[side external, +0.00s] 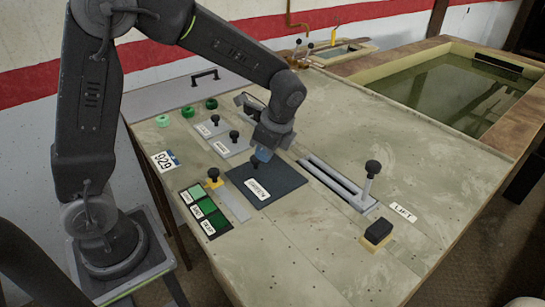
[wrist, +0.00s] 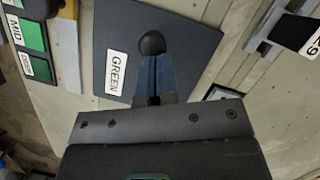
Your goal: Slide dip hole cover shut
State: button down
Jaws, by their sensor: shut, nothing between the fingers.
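A dark square plate (side external: 285,181) labelled GREEN lies flat on the bench and carries a black knob (side external: 254,161) near its back left edge. It looks like the dip hole cover, though no label says so. The plate also shows in the wrist view (wrist: 195,45), with the knob (wrist: 151,43) at the tips of my fingers. My gripper (side external: 262,154) is shut and empty, its blue fingers (wrist: 150,72) pointing down beside the knob. I cannot tell whether they touch it. No open hole shows beside the plate; anything under it is hidden.
Two pale plates (side external: 232,145) with black knobs lie behind the dark plate. A grey strip (side external: 234,204) and green swatches (side external: 204,210) lie left of it. A slotted rail (side external: 337,184) with an upright black-knobbed lever (side external: 371,176) stands right. The front bench is mostly clear.

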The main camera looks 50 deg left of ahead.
aim_at(282, 174)
jog(key=d, duration=0.1)
jog(key=w+d, duration=0.2)
jog(key=d, duration=0.1)
jog(key=shift+r, duration=0.35)
jog(key=v, duration=1)
jog(key=s+a+n+t+h, duration=0.1)
jog(key=s+n+t, duration=0.2)
jog(key=s+n, duration=0.3)
jog(key=s+a+r+n+t+h, duration=0.1)
jog(key=s+n+t, duration=0.3)
jog(key=s, duration=0.9)
jog(key=a+n+h, duration=0.1)
jog(key=n, duration=0.1)
jog(key=shift+s+a+r+n, duration=0.25)
jog(key=shift+r+n, duration=0.05)
jog(key=shift+r, duration=0.05)
